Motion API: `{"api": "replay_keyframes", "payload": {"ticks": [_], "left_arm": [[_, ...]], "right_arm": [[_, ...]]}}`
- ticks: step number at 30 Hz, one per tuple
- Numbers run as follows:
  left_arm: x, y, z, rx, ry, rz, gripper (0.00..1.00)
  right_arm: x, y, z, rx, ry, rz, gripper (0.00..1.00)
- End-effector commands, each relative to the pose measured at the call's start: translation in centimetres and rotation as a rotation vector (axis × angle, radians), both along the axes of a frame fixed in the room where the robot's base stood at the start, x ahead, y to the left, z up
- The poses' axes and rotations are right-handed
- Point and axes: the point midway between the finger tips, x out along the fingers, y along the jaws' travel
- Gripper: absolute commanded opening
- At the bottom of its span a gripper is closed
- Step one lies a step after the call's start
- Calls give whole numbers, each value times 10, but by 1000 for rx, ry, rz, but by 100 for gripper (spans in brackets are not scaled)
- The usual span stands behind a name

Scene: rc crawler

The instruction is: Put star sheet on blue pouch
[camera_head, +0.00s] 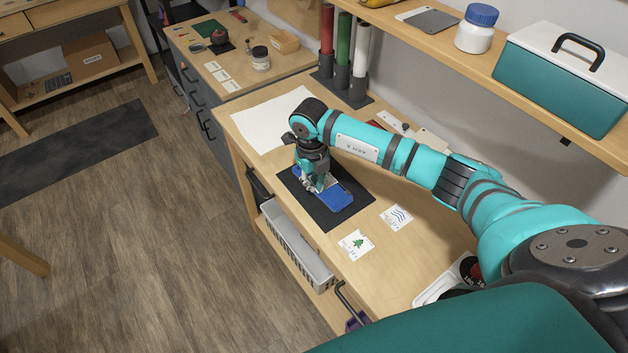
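The blue pouch (339,201) lies on a black mat (316,208) on the wooden workbench. My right gripper (319,187) points down at the pouch's upper left part and hides some of it. At this size I cannot tell whether its fingers are open or shut, or whether they touch the pouch. I cannot make out a sheet with a star; the gripper may hide one. A white sheet with a green tree (356,244) and a white sheet with dark waves (397,217) lie on the bench in front of the mat. My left gripper is not in view.
A large white sheet (268,122) covers the bench's far left corner. Red, green and white rolls (343,45) stand behind it. A shelf with a teal toolbox (556,85) overhangs the back. A grey basket (297,246) sits below the bench's front edge.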

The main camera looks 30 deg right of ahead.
Motion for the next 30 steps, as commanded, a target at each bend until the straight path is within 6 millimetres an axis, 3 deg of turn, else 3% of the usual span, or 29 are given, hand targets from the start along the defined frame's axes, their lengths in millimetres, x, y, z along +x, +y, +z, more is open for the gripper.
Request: {"api": "replay_keyframes", "payload": {"ticks": [1, 7, 17, 23, 30], "left_arm": [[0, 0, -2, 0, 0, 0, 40], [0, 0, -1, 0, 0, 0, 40], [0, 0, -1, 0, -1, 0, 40], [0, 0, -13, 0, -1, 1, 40], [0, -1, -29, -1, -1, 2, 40]], "right_arm": [[0, 0, -1, 0, 0, 0, 4], [0, 0, 0, 0, 0, 0, 29], [1, 0, 3, 0, -2, 0, 29], [2, 2, 33, 1, -7, 1, 29], [1, 4, 84, 1, -6, 0, 29]]}}
